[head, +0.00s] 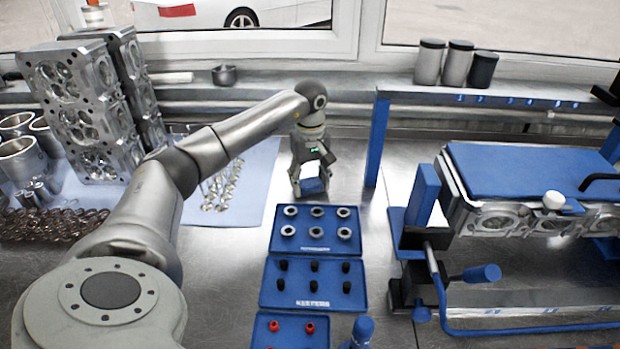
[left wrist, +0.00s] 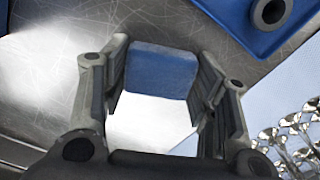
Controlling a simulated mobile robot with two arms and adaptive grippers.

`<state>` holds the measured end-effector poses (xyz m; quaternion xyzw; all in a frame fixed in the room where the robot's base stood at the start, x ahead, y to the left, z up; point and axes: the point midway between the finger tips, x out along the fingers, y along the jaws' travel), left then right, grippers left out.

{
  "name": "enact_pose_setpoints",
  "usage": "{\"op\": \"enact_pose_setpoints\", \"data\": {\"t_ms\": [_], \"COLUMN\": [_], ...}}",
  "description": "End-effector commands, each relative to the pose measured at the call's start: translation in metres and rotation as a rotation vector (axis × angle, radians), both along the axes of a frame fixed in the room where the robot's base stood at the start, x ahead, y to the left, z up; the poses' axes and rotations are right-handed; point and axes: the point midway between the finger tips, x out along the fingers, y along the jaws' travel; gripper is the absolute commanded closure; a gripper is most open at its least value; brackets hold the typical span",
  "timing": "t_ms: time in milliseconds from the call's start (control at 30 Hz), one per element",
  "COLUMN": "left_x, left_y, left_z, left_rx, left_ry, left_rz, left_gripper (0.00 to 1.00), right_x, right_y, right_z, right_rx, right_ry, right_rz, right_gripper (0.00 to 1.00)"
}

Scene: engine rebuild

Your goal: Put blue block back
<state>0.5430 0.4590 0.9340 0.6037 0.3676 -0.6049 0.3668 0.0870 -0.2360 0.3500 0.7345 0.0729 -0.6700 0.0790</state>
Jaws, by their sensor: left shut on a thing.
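My left gripper (head: 311,190) points down at the steel bench, behind the tray of grey rings. Whether the block touches the bench is hard to tell. My right gripper is not in view.
Blue trays hold grey rings (head: 316,248), black parts (head: 312,302) and red parts (head: 265,342). A blue post (head: 377,140) stands right of the gripper. A cylinder head on a stand (head: 480,214) is at right. Metal valves (head: 222,188) lie on a pale blue mat (head: 240,212) at left.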

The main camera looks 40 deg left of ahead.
Motion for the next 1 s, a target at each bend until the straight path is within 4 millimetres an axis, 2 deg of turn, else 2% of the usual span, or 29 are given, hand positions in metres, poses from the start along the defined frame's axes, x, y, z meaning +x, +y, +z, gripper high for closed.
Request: {"op": "enact_pose_setpoints", "data": {"t_ms": [300, 333, 500, 833, 1000], "left_x": [0.000, 0.000, 0.000, 0.000, 0.001], "left_y": [0.000, 0.000, 0.000, 0.000, 0.000], "left_z": [-0.004, -0.003, -0.003, 0.000, 0.017], "left_rx": [0.000, 0.000, 0.000, -0.001, -0.001], "left_ry": [-0.001, -0.001, -0.001, -0.002, -0.005], "left_rz": [0.000, 0.000, 0.000, 0.000, 0.000], "left_gripper": [0.71, 0.43, 0.24, 0.24, 0.24], "right_x": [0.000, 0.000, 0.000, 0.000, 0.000], "right_y": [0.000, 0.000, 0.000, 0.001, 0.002], "right_z": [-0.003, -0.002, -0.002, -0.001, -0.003], "right_rx": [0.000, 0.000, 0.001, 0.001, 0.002], "right_ry": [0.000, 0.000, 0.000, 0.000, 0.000], "right_rz": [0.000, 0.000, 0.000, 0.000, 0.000], "right_gripper": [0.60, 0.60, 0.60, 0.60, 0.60]}}
